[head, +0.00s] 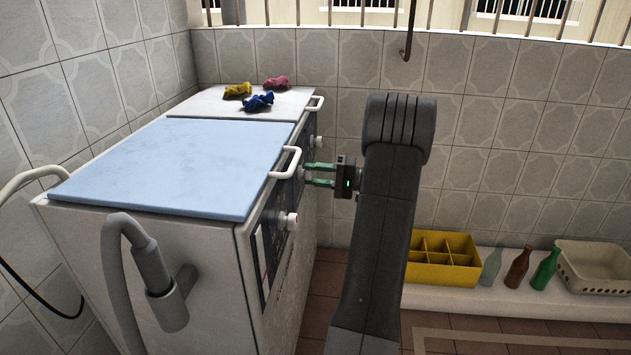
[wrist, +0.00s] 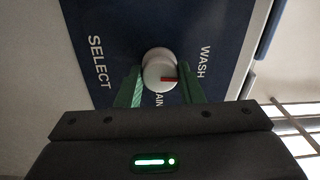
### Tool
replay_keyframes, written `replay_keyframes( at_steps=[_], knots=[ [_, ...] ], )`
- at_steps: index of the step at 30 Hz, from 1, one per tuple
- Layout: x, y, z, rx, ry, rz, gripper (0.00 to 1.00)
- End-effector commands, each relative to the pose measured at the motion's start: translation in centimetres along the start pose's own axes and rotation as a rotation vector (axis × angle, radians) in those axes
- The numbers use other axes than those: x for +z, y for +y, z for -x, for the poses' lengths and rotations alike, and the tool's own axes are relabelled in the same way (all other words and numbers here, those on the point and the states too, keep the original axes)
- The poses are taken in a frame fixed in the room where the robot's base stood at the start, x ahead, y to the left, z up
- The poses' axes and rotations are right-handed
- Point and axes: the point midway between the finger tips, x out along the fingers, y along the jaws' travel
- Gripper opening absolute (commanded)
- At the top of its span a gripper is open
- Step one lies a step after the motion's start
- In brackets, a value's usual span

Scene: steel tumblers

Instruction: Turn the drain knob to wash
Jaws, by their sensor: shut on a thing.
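The drain knob (wrist: 158,66) is round and white with a red mark, on a dark blue panel (wrist: 125,30) in the wrist view. The red mark is on the knob's lower right. The word WASH is to the right of the knob, SELECT to the left. A label below, ending in "AIN", is partly hidden. My gripper (wrist: 160,82) is shut on the knob, one green finger on each side. In the head view my gripper (head: 306,174) reaches the front panel of the washing machine (head: 150,250); the held knob is hard to make out there.
A white lid handle (head: 287,163) juts out close to my gripper. Another white knob (head: 292,221) is nearer on the panel. Coloured cloths (head: 257,101) lie on the machine. A yellow crate (head: 440,270), bottles (head: 518,267) and a beige basket (head: 600,265) stand on a ledge at right.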

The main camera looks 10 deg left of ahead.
Motion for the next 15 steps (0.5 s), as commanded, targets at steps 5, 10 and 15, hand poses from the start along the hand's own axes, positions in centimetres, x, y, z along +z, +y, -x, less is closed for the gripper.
replay_keyframes(
  at_steps=[5,10,15],
  knots=[
    [0.03,0.16,0.04,0.001,-0.002,0.056,0.11],
    [0.02,0.09,0.04,0.001,-0.003,0.078,0.11],
    [0.01,0.05,0.04,0.001,-0.003,0.083,0.11]
  ],
)
